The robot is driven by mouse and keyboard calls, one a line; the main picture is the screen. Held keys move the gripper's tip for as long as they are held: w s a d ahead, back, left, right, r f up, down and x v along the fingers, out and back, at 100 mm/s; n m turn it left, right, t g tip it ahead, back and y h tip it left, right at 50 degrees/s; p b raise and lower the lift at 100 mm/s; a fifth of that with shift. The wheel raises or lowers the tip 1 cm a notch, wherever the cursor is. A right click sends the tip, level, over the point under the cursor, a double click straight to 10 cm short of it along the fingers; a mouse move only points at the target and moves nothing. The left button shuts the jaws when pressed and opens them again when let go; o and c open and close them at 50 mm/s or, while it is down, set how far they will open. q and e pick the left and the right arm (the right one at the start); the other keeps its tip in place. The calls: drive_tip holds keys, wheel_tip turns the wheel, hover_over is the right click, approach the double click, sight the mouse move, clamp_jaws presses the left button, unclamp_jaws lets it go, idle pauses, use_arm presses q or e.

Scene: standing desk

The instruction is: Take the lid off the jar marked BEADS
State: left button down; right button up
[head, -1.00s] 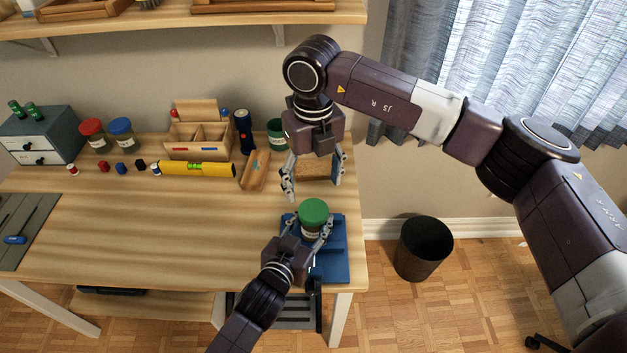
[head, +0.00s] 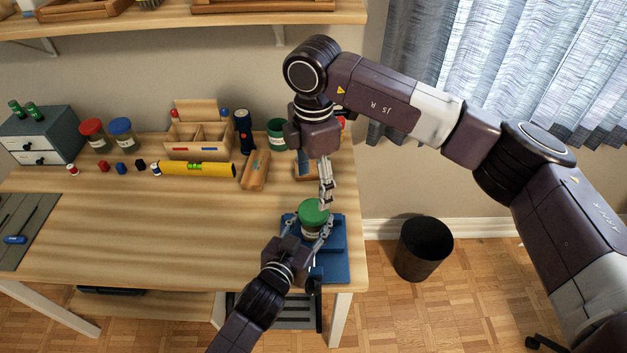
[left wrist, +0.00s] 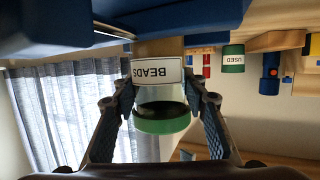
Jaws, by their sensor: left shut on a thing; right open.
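The jar marked BEADS (left wrist: 158,72) has a green lid (head: 313,211) on it and stands upright by the blue vise-like fixture (head: 333,262) at the desk's right front. In the left wrist view, upside down, its label reads BEADS and the lid (left wrist: 162,120) is seated. My left gripper (head: 308,236) is shut on the jar, its fingers on either side of the body below the lid. My right gripper (head: 326,202) is open and empty, pointing down just above and behind the lid. Its fingers overlap in the head view, so the exact gap to the lid is unclear.
The desk's middle is clear. A black bin (head: 424,248) stands on the floor at right.

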sight(313, 209)
drive_tip(key=shift+f+m, duration=0.3)
drive_tip(key=shift+f, duration=0.05)
wheel_tip(313, 209, down, 7)
drive_tip(key=shift+f, duration=0.2)
drive_tip(key=shift+c, duration=0.4)
